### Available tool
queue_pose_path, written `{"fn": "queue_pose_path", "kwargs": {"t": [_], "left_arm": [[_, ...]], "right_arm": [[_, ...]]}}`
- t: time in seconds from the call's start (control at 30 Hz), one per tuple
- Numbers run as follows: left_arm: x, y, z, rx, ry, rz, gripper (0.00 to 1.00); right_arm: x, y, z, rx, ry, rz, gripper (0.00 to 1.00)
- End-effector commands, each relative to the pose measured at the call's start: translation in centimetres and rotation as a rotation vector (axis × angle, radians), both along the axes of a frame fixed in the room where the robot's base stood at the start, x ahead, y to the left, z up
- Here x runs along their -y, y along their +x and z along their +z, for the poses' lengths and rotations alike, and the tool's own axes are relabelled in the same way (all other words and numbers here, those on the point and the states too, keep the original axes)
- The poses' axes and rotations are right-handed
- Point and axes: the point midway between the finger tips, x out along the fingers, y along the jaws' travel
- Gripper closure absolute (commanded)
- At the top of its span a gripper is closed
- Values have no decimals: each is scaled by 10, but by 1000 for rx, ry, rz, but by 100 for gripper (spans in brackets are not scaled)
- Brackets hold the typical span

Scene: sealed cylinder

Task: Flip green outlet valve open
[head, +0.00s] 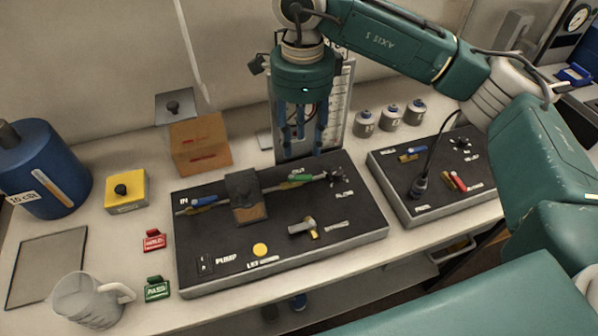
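My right gripper (303,152) points down just behind and above the green handle. Its blue fingers are apart with nothing visible between them, and I see no contact with the handle. My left gripper is out of view.
A blue handle (203,201) and a dark block (246,198) share the pipe. A black knob (336,177) stands right of the green handle. A second panel (432,170) is to the right. A scale board (340,105) stands behind my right gripper. A glass jug (85,300) stands front left.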

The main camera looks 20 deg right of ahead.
Motion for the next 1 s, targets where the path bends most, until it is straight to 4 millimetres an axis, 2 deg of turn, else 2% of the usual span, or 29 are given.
{"fn": "queue_pose_path", "kwargs": {"t": [0.17, 0.4, 0.6, 0.77, 1.0], "left_arm": [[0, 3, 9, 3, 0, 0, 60], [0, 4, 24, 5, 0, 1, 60], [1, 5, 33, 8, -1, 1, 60], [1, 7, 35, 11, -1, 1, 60], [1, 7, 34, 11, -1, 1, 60]], "right_arm": [[1, -1, -18, -5, -1, 0, 61], [0, -2, -63, -6, 0, 0, 61], [0, -1, -93, -4, 0, 0, 61], [0, -1, -104, -2, 0, 1, 61], [0, -1, -106, -1, 0, 1, 61]]}}
